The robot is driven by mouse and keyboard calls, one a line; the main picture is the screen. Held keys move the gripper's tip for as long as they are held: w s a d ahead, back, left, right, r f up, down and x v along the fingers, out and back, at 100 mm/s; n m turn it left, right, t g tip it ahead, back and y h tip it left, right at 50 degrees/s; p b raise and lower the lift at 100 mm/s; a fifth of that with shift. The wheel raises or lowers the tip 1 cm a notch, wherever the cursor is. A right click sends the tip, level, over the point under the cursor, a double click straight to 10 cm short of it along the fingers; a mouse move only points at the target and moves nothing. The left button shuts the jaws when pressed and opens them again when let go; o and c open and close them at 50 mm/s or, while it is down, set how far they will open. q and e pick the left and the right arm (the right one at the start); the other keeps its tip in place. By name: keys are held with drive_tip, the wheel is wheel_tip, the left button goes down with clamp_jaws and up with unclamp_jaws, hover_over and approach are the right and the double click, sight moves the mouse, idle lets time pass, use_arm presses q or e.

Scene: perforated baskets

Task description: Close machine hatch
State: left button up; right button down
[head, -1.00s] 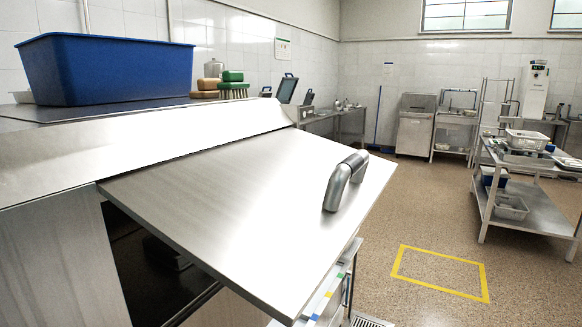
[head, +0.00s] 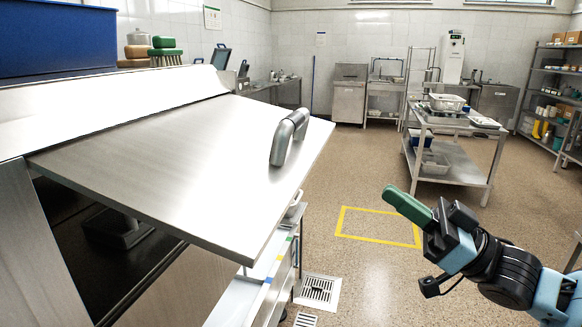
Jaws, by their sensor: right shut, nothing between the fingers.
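The machine hatch (head: 190,160) is a flat steel panel, hinged along its upper edge and swung up and outward, so it stands open. A grey bar handle (head: 289,137) sits near its outer right edge. Below the hatch the dark machine opening (head: 100,245) shows, with an object inside that I cannot make out. My right gripper (head: 410,207), with green fingers, is at the lower right, shut and empty. It is well to the right of the handle and lower in the picture, touching nothing. My left gripper is not in view.
A blue bin (head: 55,42) and green and brown brushes (head: 160,52) stand on the machine top. A steel cart (head: 450,165) with trays stands at the right. The floor with a yellow marked rectangle (head: 380,240) is clear. A floor drain (head: 318,290) lies below the hatch.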

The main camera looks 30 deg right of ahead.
drive_tip(key=shift+w+a+r+n+g+y+p, duration=0.7)
drive_tip(key=shift+w+a+r+n+y+p, duration=0.7)
drive_tip(key=shift+w+a+r, duration=2.25)
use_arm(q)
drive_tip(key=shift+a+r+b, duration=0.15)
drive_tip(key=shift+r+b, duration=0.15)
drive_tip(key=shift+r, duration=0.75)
use_arm(e)
drive_tip(key=shift+s+a+f+m, duration=0.15)
drive_tip(key=shift+s+a+f, duration=0.1)
drive_tip(key=shift+a+f, duration=0.2)
drive_tip(key=shift+s+a+f+m, duration=0.2)
drive_tip(key=shift+a+f, duration=0.1)
drive_tip(key=shift+f, duration=0.2)
